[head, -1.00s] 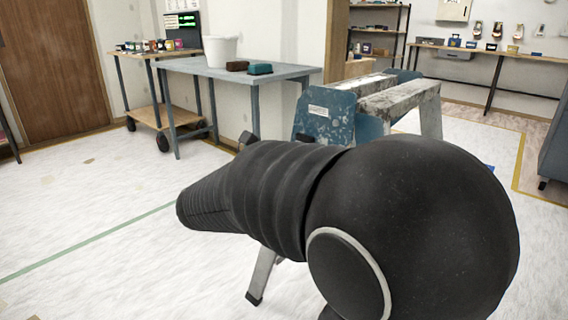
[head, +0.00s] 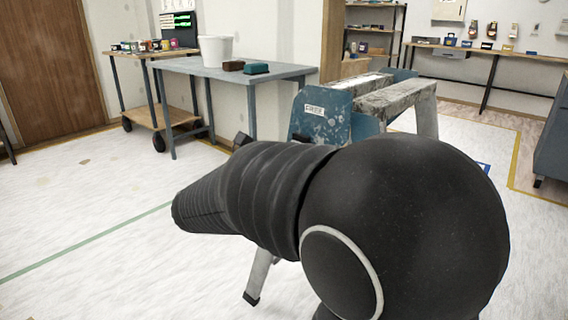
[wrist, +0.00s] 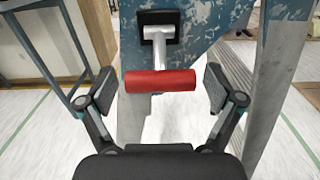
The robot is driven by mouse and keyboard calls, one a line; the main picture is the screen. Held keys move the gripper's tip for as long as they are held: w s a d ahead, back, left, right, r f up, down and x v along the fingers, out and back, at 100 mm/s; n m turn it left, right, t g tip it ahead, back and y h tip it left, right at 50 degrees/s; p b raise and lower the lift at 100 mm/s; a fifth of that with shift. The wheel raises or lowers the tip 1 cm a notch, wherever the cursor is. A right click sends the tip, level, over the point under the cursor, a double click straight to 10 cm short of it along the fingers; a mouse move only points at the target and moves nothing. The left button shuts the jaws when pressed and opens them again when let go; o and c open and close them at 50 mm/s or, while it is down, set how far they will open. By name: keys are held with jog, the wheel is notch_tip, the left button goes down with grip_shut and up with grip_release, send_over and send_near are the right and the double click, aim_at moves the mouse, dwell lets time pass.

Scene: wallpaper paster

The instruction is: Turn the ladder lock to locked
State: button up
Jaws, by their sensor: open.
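The ladder lock shows in the wrist view as a red cylindrical handle (wrist: 160,80) on a silver stem (wrist: 157,44). The stem comes from a black square mount on the blue, paint-spattered panel (wrist: 205,22) of the ladder, and the handle lies crosswise at its lower end. My gripper (wrist: 159,90) is open, with one finger beyond each end of the handle and a gap on both sides. My arm hides the lock there.
A grey table (head: 185,68) with a white bucket (head: 216,50) and two blocks stands left of the ladder. A wooden trolley (head: 160,117) is behind it. A long workbench (head: 500,53) runs along the back right.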

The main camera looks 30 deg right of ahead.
jog(key=v, duration=1.1)
jog(key=shift+a, duration=0.4)
jog(key=shift+s, duration=0.1)
jog(key=s+a+f+m+g+y+p, duration=0.1)
jog(key=s+f+m+g+y, duration=0.1)
jog(key=s+f+m+y, duration=0.4)
jog(key=s+a+f+m+g+y+p, duration=0.1)
jog(key=s+f+m+g+y, duration=0.15)
jog(key=f+m+y, duration=0.4)
jog(key=s+r+m+t+y+p, duration=0.4)
jog(key=s+r+m+p, duration=0.4)
jog(key=r+m, duration=0.1)
jog(key=shift+s+a+r, duration=0.2)
jog(key=shift+a+r, duration=0.3)
jog(key=shift+r, duration=0.05)
